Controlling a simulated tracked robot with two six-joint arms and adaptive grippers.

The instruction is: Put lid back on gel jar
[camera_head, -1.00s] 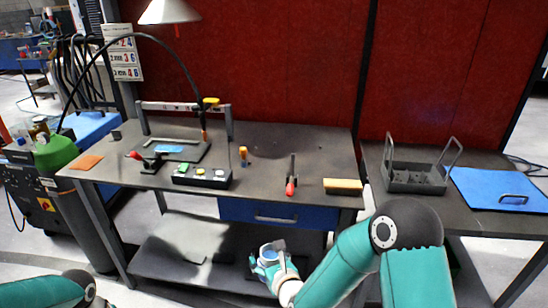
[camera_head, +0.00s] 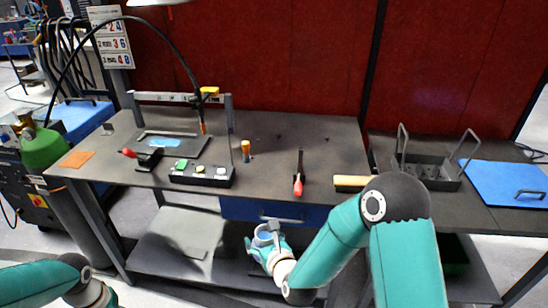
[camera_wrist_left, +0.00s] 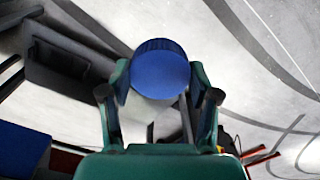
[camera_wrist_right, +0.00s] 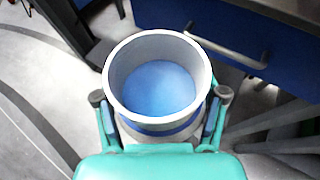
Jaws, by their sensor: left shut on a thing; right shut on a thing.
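My right gripper (camera_wrist_right: 162,120) is shut around the gel jar (camera_wrist_right: 157,121). The jar is white, with a blue band, and open at the top, with blue gel inside. In the head view the jar (camera_head: 266,236) is held in front of the bench, below the tabletop, near the drawer. My left gripper (camera_wrist_left: 160,85) is shut on a round blue lid (camera_wrist_left: 160,75) with a ridged edge, in the left wrist view. In the head view only my left arm shows at the bottom left corner; its fingers and the lid are out of sight.
A bench (camera_head: 330,150) with a blue drawer (camera_wrist_right: 215,22) and its handle stands close beyond the jar. Its lower shelf (camera_head: 160,240) lies to the left.

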